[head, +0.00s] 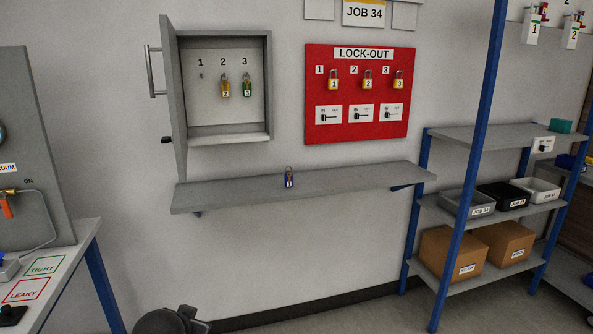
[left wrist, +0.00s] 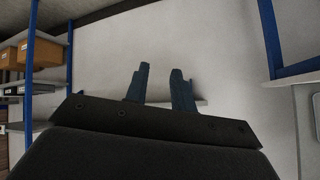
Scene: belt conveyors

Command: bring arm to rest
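My left gripper (left wrist: 160,75) shows in the left wrist view with its two dark fingers apart and nothing between them. Bare wall and a pale ledge (left wrist: 200,101) lie beyond the fingers, with a clear gap. In the head view, a dark rounded part of my arm shows at the bottom edge, left of the middle. No fingertips can be made out there. My right gripper is in neither view.
A grey wall shelf (head: 235,194) holds a blue padlock (head: 289,177). Above are an open cabinet (head: 226,132) with two padlocks and a red lock-out board (head: 357,136). A bench (head: 85,232) stands left, a blue-post rack (head: 484,135) right.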

